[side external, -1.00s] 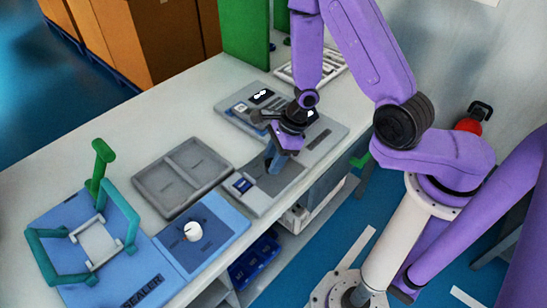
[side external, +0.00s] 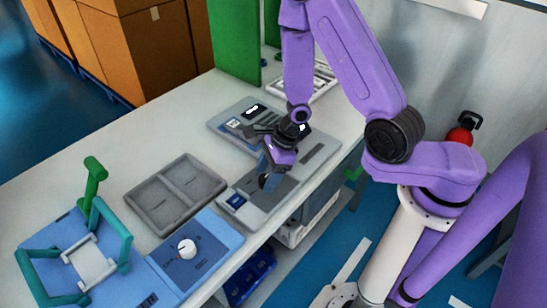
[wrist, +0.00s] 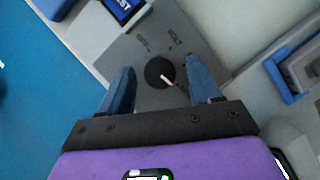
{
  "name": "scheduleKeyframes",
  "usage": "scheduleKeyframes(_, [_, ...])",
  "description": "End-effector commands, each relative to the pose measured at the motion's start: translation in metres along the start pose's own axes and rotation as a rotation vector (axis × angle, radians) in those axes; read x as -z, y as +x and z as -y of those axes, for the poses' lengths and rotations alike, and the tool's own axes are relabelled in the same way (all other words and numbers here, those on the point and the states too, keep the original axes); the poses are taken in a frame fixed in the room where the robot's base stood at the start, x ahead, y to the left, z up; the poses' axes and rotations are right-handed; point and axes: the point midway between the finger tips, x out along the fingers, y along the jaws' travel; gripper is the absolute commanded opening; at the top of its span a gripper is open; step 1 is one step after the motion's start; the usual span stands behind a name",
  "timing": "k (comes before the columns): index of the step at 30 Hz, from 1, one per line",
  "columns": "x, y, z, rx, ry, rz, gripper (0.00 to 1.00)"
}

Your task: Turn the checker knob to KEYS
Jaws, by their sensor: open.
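The checker is a grey panel (side external: 285,194) near the table's front edge, with a small blue screen (side external: 236,200). In the wrist view its dark round knob (wrist: 158,72) has a white pointer line aimed toward the lower right. Two small printed labels (wrist: 158,43) sit above the knob, too blurred to read surely. My gripper (wrist: 162,82) is open, with one blue finger on each side of the knob and a visible gap to both. In the side view my gripper (side external: 270,178) hangs over the panel and hides the knob.
A blue sealer unit (side external: 212,235) with a white knob (side external: 187,249) stands to the left, beside a green frame (side external: 90,180). Another grey device (side external: 232,115) sits behind my gripper.

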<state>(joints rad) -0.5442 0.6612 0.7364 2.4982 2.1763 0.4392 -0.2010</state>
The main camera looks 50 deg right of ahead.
Motion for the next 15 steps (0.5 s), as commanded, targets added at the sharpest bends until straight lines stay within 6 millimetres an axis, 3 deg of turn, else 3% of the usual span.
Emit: scheduleKeyframes(15, [-0.002,-0.042,0.000,-0.001,0.001,0.008,0.63])
